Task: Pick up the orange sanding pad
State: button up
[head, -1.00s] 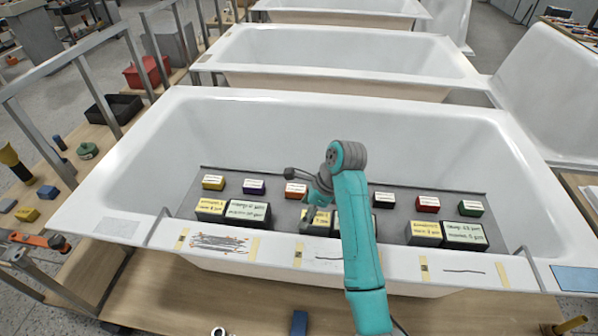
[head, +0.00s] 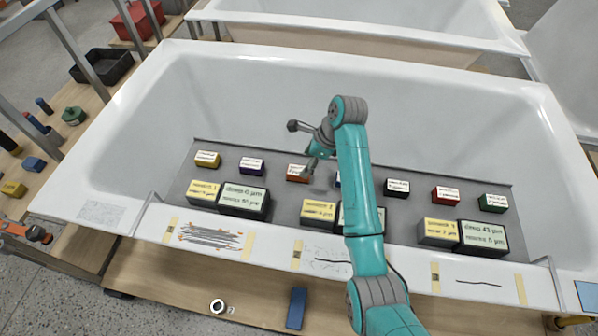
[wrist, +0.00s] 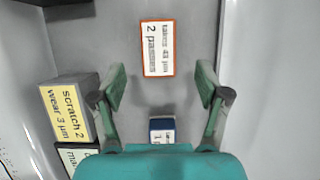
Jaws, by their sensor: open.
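The orange sanding pad (head: 293,178) lies on the grey mat inside the white tub, in the back row of small pads. In the wrist view the orange pad (wrist: 157,48) shows its white label, "2 passes", with an orange rim. A blue pad (wrist: 162,124) shows nearer, between the fingers.
Yellow (head: 207,159), purple (head: 251,166), black (head: 397,188), red (head: 445,195) and green (head: 492,203) pads share the row. Labelled blocks stand in front, including the "scratch 2" block (wrist: 68,110). The tub's white rim (head: 390,262) surrounds the mat (head: 280,205). Bare mat lies around the orange pad.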

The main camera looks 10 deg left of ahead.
aim_at(299, 171)
jog(key=shift+x, duration=3)
jog(key=shift+s+a+r, duration=0.1)
jog(key=shift+a, duration=0.1)
jog(key=c, duration=1.2)
notch_tip(299, 171, up, 10)
jog(key=shift+r, duration=0.1)
jog(key=shift+c, duration=0.2)
